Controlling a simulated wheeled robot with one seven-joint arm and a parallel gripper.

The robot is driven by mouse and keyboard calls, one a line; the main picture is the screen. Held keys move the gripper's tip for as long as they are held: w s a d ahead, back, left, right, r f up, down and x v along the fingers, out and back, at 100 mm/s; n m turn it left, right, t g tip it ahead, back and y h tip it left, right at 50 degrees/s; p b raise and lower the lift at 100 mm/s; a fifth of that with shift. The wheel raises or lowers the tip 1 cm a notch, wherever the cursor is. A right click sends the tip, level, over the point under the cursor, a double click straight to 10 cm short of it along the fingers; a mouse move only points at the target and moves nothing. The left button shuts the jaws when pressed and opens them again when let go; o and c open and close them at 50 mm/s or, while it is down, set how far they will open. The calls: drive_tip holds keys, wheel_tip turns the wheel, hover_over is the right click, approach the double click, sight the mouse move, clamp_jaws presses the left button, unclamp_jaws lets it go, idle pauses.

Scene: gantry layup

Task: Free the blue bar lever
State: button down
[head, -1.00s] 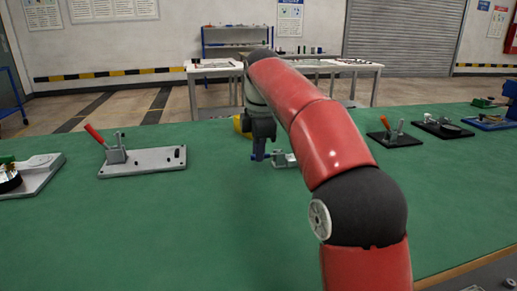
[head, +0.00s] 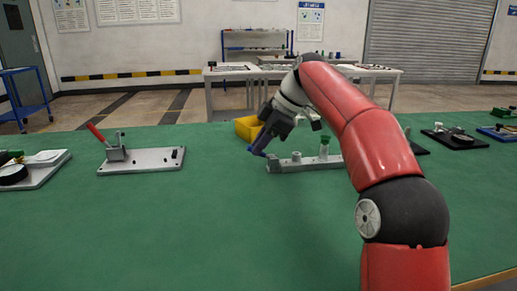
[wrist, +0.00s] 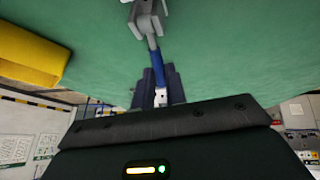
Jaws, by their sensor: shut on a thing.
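The blue bar lever (wrist: 157,66) shows in the wrist view. It runs from a grey forked pivot (wrist: 147,22) down between the two dark fingers. My gripper (wrist: 158,78) is shut on the lever's blue bar. In the head view my gripper (head: 258,147) is tilted, its fingers pointing down and left, at the left end of a grey fixture base (head: 290,165). My arm hides the fixture's right end, and the lever cannot be made out clearly in the head view.
A yellow bin (head: 247,128) stands just behind my gripper. A grey plate with a red-handled clamp (head: 97,133) is to the left, and another fixture (head: 35,170) sits at the far left. Dark-based fixtures (head: 463,138) lie to the right. The green tabletop (head: 200,230) in front is clear.

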drive_tip(key=shift+w+d+r+m+g+y+b, duration=0.1)
drive_tip(key=shift+d+r+m+g+y+b, duration=0.1)
drive_tip(key=shift+d+y+b, duration=0.55)
drive_tip(key=shift+w+d+r+m+g+y+b, duration=0.1)
drive_tip(key=shift+d+r+y, duration=0.15)
drive_tip(key=shift+y, duration=0.9)
drive_tip(key=c, duration=1.4)
unclamp_jaws()
drive_tip(key=shift+c, duration=0.2)
drive_tip(key=p+v, duration=0.1)
drive_tip(key=v, duration=0.6)
drive_tip(key=shift+d+r, duration=0.2)
drive_tip(key=shift+d, duration=0.2)
